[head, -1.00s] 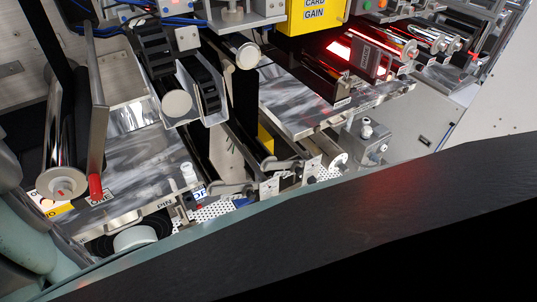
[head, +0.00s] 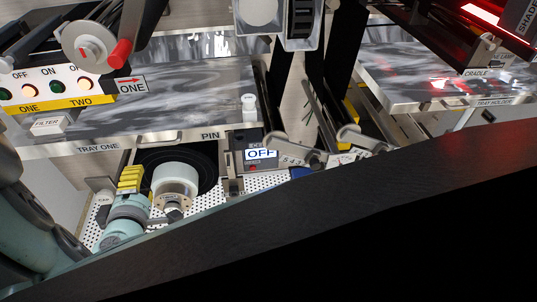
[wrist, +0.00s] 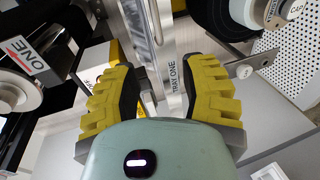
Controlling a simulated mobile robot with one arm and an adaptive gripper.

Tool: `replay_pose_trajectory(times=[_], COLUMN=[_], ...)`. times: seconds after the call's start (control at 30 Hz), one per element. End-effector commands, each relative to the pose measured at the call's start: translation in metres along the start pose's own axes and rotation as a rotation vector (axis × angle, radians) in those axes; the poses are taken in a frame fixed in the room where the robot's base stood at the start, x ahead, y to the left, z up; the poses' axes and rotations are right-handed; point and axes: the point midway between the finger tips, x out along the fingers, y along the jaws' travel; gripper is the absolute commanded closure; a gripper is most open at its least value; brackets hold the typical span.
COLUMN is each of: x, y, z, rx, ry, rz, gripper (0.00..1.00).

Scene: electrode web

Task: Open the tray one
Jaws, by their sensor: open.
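Tray one is the drawer front (head: 60,150) labelled TRAY ONE, under a grey marbled top at the left of the head view. In the wrist view my gripper (wrist: 163,88) is open, with the fingers apart on both sides of the white TRAY ONE strip (wrist: 173,72). No hold on the handle shows. Whether the fingers touch the front I cannot tell.
A white roll (head: 175,179) on a black disc is close right of my gripper. A perforated white panel (head: 215,203) lies beneath. A FILTER block (head: 47,125) and a button panel (head: 50,92) are at upper left. A dark slab fills the lower right.

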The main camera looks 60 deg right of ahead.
Motion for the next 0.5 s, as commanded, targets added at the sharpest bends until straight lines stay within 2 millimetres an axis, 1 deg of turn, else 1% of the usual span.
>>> replay_pose_trajectory(times=[0.03, 0.13, 0.23, 0.33, 0.5], x=[0.002, 0.002, 0.005, 0.012, 0.034], y=[-0.004, -0.001, 0.002, 0.004, 0.005], z=[0.009, 0.02, 0.022, 0.021, 0.025], rx=[-0.013, -0.028, -0.031, -0.029, -0.027], ry=[-0.035, -0.08, -0.09, -0.088, -0.091], rz=[0.015, 0.031, 0.036, 0.037, 0.035], gripper=[0.57, 0.57, 0.57, 0.57, 0.57])
